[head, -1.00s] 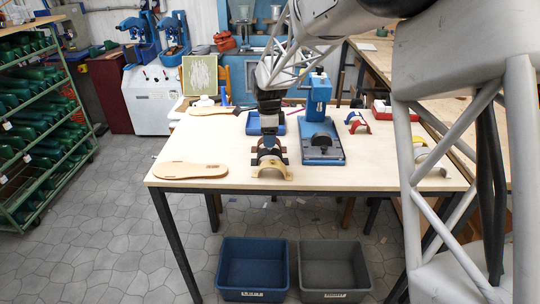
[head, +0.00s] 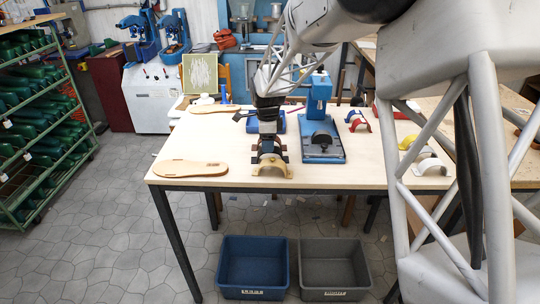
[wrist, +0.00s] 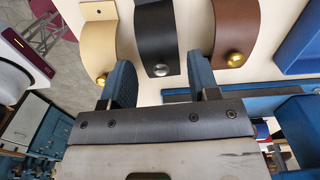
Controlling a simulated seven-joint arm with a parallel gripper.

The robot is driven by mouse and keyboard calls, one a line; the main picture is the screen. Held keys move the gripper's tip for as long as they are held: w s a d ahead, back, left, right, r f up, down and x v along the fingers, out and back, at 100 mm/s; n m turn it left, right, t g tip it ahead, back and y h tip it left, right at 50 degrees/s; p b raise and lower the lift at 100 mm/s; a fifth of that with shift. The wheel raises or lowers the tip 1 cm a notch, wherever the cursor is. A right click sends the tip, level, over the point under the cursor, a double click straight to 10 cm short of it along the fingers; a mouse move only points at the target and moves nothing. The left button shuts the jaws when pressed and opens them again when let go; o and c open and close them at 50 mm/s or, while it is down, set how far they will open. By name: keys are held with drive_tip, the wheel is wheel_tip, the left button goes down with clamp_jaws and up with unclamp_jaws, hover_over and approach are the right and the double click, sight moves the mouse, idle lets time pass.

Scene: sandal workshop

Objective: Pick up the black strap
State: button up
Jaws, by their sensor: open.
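The black strap (wrist: 155,38), a curved band with a silver stud, shows in the wrist view between a tan strap (wrist: 99,38) and a brown strap (wrist: 236,28). My gripper (wrist: 160,72) is open, with one blue finger on each side of the black strap's studded end. I cannot tell whether either finger touches it. In the head view my gripper (head: 269,150) points down over the row of straps, behind the tan strap (head: 272,170) at the table's front. It hides most of the black strap there.
A blue press (head: 320,140) stands close to the right of my gripper. A sandal sole (head: 190,168) lies to the left on the table (head: 225,150). Red, blue, yellow and white straps sit farther right. Two bins, blue (head: 253,262) and grey (head: 334,265), stand on the floor.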

drive_tip(key=shift+d+f, duration=0.15)
drive_tip(key=shift+f, duration=2.45)
drive_tip(key=c, duration=0.7)
drive_tip(key=shift+o, duration=0.2)
drive_tip(key=shift+r, duration=0.1)
drive_tip(key=shift+r, duration=4.95)
